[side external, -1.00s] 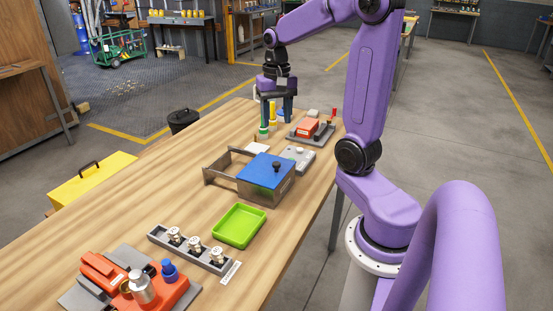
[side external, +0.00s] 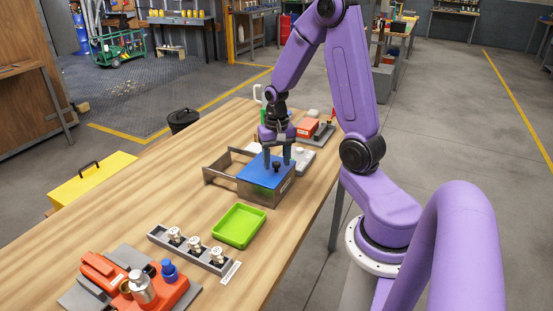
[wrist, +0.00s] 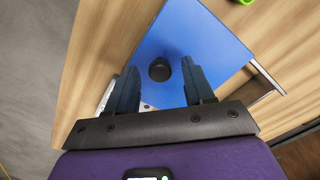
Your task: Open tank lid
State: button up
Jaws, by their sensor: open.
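The tank is a grey metal box (side external: 258,197) with a flat blue lid (side external: 257,177) on top, which lies level and covers it. A black knob (side external: 277,166) stands on the lid; in the wrist view the knob (wrist: 160,70) is round and near the lid's middle. My gripper (side external: 277,166) is above the lid, pointing down. In the wrist view my gripper (wrist: 160,82) is open, with one finger on each side of the knob's line. The knob lies a little beyond the fingertips there. I see no contact with it.
A metal frame (side external: 215,167) extends from the tank's left side. A green tray (side external: 239,226) and a grey rack with several metal fittings (side external: 195,247) lie nearer the camera. Orange equipment (side external: 307,127) stands behind the tank. Bare table lies to the left.

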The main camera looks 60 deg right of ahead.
grip_shut()
jog(key=w, duration=1.2)
grip_release()
notch_tip(320, 180, up, 18)
jog(key=shift+f, duration=0.25)
dwell(0.4)
